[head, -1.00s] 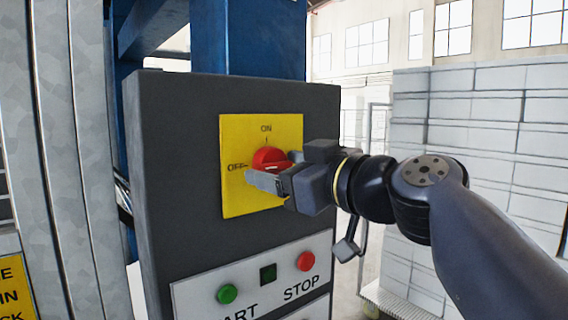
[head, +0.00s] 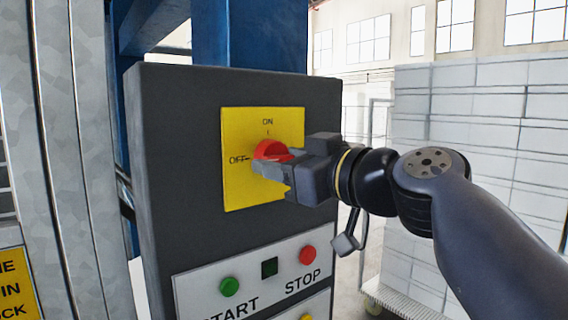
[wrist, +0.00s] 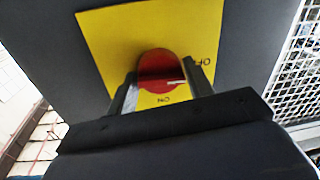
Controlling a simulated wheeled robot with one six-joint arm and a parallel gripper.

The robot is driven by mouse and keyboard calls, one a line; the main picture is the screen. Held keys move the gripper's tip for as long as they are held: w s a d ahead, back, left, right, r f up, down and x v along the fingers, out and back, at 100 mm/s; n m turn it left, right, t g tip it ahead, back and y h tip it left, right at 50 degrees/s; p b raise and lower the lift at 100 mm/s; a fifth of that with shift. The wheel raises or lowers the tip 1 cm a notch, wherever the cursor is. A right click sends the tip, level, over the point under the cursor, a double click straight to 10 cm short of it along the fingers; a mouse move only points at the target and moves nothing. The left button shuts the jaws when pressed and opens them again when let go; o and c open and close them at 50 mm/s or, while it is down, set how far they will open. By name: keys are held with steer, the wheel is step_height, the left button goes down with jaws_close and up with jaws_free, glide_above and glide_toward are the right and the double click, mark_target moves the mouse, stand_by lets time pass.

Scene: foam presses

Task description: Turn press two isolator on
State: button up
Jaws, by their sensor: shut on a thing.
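The isolator is a red rotary knob (head: 268,149) on a yellow plate (head: 240,190) marked ON at the top and OFF at the left. The plate is on the front of a dark grey control box (head: 180,130). My gripper (head: 272,164) is at the knob, its jaws shut on it and partly hiding it in the head view. In the wrist view the red knob (wrist: 160,70) sits between the two fingers (wrist: 160,92), with OFF at its right and ON below. The knob's exact pointing direction is hard to tell.
Below the plate, a white panel carries a green START button (head: 228,287), a small dark square (head: 269,267) and a red STOP button (head: 307,255). Pale stacked blocks (head: 480,130) stand at the right. A metal panel (head: 60,120) is at the left.

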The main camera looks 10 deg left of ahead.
steer(key=m+t+b, duration=0.1)
steer(key=m, duration=0.8)
steer(key=m+b, duration=0.1)
steer(key=m, duration=0.8)
steer(key=shift+s+a+f+t, duration=0.15)
steer(key=shift+a+t, duration=0.05)
steer(key=shift+t, duration=0.2)
steer(key=shift+f+m, duration=0.1)
steer(key=shift+m, duration=0.3)
steer(key=o, duration=0.9)
steer(key=shift+s+d, duration=0.1)
steer(key=shift+d, duration=0.05)
